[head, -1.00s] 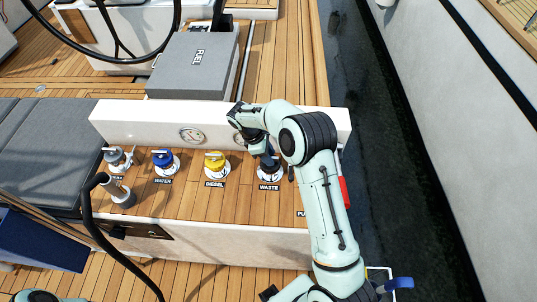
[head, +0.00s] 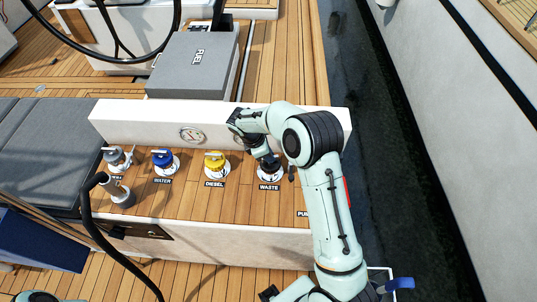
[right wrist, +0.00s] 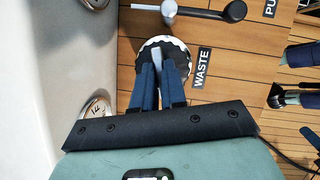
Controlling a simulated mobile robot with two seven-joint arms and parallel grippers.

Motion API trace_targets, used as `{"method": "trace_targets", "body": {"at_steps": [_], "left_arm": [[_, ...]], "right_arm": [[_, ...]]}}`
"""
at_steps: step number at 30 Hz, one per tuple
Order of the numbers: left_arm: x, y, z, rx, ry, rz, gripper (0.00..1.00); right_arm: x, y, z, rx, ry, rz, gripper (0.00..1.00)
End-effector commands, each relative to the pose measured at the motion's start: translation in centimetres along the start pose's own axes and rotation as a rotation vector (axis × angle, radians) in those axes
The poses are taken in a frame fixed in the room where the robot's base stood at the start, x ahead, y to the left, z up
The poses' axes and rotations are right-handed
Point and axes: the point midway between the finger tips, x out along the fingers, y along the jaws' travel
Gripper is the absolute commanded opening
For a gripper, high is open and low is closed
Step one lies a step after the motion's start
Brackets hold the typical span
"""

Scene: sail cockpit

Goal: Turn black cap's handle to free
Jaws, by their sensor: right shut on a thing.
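The black cap (right wrist: 176,47) sits in a white-rimmed deck fitting beside the WASTE label (right wrist: 202,67) in the right wrist view. In the head view the cap (head: 270,173) is at the right end of the row, partly hidden by my right gripper (head: 267,160). In the right wrist view the two blue fingers of my right gripper (right wrist: 161,72) are shut on the cap's light grey handle (right wrist: 157,55), which shows between their tips. The fingers hide part of the cap. My left gripper is not in view.
A yellow DIESEL cap (head: 215,160), a blue WATER cap (head: 163,158) and a grey cap (head: 115,157) stand to the left. A winch handle (right wrist: 200,13) lies close to the black cap. A white wall (head: 140,125) with gauges runs behind the row.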

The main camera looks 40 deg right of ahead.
Motion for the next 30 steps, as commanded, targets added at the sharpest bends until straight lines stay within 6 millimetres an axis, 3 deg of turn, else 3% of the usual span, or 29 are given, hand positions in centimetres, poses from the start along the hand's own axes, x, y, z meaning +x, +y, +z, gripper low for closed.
{"method": "trace_targets", "body": {"at_steps": [17,30], "left_arm": [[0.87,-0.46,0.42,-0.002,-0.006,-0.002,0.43],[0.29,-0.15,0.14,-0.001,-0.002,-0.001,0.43]], "right_arm": [[0.07,-0.41,0.14,-0.509,0.0,0.21,0.0],[0.03,-0.52,0.33,-0.886,0.001,0.367,0.0]]}}
